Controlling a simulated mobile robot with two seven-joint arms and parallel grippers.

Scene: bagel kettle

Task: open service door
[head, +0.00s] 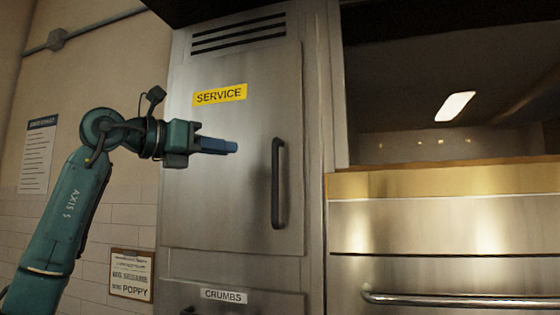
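The service door (225,205) is a steel panel with a yellow SERVICE label (219,94) and looks shut. Its dark vertical handle (278,183) is on the door's right side. My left gripper (233,147) is in front of the door, pointing right, to the left of the handle's upper part with a gap between them in the picture. The fingers show side-on as one blue shape, so I cannot tell if they are open or shut. My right gripper is not in view.
Below the door is a panel with a CRUMBS label (223,295). To the right are a dark glass window (400,110) and a steel front with a horizontal bar handle (450,300). A clipboard (131,275) and a poster (37,155) hang on the left wall.

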